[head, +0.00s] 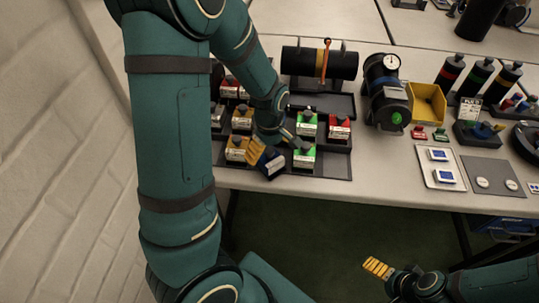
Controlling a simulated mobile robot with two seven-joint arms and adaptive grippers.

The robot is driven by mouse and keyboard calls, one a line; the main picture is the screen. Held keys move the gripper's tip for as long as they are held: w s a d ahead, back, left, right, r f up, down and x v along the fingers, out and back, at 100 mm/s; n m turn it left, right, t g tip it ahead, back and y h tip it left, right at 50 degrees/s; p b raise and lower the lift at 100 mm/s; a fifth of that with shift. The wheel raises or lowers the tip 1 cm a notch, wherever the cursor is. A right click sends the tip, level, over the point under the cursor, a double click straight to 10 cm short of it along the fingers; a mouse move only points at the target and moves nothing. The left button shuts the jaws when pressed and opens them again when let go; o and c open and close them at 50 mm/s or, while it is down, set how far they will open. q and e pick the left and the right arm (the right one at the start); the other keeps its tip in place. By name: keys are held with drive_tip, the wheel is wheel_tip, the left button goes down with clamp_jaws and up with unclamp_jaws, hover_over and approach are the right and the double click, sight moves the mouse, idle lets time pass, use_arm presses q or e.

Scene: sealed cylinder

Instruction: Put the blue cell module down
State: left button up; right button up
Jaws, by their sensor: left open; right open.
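The blue cell module (275,168) is a small dark blue block with a pale label. It is tilted at the front of the dark module tray (330,170), right at my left gripper (257,152). The gripper's yellow finger lies against or just beside the module's left side. The gripper is open, but its other finger is hidden, and I cannot tell whether the module rests fully in the tray. My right gripper (378,268) is open and empty, low in front of the table, away from the modules.
A black cylinder (318,62) lies behind the tray. A yellow bin (427,104) and a grey mat (493,184) are to the right. My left arm covers the tray's left part.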

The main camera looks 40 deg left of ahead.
use_arm(q)
wheel_tip(320, 180, up, 8)
drive_tip(key=shift+f+p, duration=0.2)
drive_tip(key=shift+p, duration=0.85)
